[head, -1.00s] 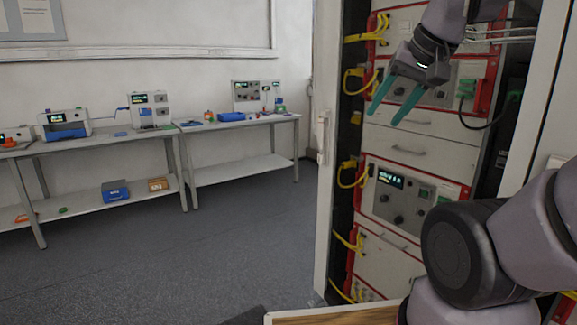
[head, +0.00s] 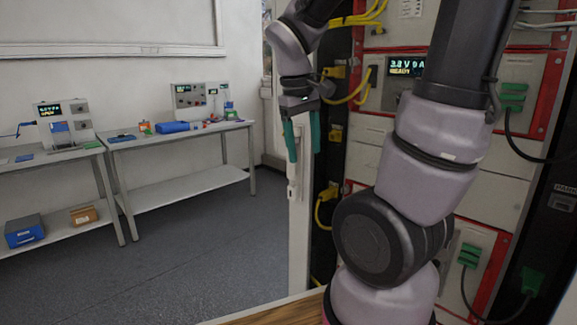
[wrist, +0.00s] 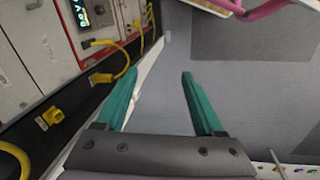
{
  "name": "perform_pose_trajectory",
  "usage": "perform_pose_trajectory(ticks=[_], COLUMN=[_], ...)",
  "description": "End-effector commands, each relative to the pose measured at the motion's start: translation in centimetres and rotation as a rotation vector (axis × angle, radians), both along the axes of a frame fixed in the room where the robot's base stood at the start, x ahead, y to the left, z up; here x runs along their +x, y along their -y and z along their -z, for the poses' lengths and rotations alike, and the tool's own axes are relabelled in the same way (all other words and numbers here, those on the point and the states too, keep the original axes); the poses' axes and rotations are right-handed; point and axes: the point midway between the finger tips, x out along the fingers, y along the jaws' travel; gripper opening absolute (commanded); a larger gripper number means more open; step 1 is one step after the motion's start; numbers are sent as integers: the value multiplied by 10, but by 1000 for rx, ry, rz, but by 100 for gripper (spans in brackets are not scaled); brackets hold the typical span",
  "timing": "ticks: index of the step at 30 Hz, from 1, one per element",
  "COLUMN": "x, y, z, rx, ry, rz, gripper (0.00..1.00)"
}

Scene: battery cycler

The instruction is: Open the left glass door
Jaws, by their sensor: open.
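The left glass door shows in the head view as a narrow white upright frame (head: 300,245) at the cabinet's left edge, seen nearly edge-on. A pale upright handle (head: 292,188) is on it. My gripper (head: 304,155) points down at the frame, just above or around the handle's upper part; the depth is unclear. Its two green fingers are apart. In the wrist view the open fingers (wrist: 158,74) have a pale edge, apparently of the door frame, running behind and between them. Contact cannot be told, and nothing is clearly held. The glass itself is hard to make out.
The cabinet's rack units (head: 400,70) with yellow cables (head: 350,95) stand right of the door. My arm hides part of them. Benches (head: 180,140) with instruments line the left wall. The grey floor (head: 190,270) left of the door is clear.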

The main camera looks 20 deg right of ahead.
Motion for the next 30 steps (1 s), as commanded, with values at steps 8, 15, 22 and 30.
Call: perform_pose_trajectory(ticks=[8,15,22,30], x=[48,109,159,179], y=[22,12,-23,-40], z=[57,89,115,126], rx=[-482,-942,-1315,-1474], ry=[-408,-703,-882,-941], rz=[-462,-842,-1094,-1184], gripper=[70,70,70,70])
